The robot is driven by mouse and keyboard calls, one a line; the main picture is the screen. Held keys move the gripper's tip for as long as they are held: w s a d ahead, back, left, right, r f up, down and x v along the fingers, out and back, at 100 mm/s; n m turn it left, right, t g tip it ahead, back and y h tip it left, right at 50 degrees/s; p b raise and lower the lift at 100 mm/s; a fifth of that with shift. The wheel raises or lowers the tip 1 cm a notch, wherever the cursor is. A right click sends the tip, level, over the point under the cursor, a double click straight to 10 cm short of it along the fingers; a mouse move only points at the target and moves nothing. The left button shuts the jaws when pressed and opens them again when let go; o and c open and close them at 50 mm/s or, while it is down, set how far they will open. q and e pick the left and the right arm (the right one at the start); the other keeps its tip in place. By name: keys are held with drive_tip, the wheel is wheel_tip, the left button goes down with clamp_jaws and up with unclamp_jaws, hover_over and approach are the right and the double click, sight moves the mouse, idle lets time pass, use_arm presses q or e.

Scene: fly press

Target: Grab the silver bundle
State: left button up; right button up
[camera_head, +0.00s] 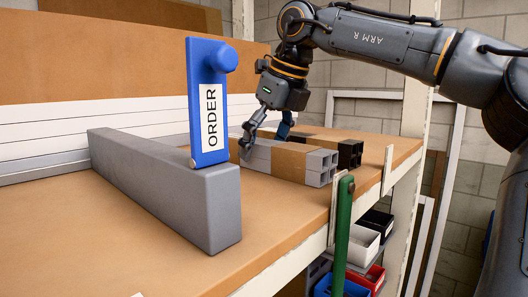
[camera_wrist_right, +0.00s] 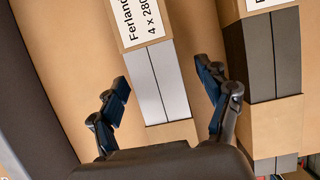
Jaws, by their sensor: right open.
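The silver bundle (camera_head: 318,168) lies on the wooden bench top, with square silver profile ends and a brown wrap around its middle. In the right wrist view the silver bundle (camera_wrist_right: 160,85) shows a silver part and a printed label on its wrap. My right gripper (camera_head: 265,136) is at the far part of the bundle, pointing down. In the wrist view its fingers (camera_wrist_right: 163,75) are spread, one on each side of the silver part, with a gap on both sides. My left gripper is out of view.
A black bundle (camera_head: 350,153) lies just beyond the silver one, close to one finger in the wrist view. A grey block (camera_head: 165,190) with a blue ORDER sign (camera_head: 208,100) stands at the left. A green post (camera_head: 342,235) rises at the bench edge.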

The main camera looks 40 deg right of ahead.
drive_tip(key=shift+s+a, duration=0.1)
drive_tip(key=c, duration=1.3)
clamp_jaws()
drive_tip(key=shift+r, duration=0.15)
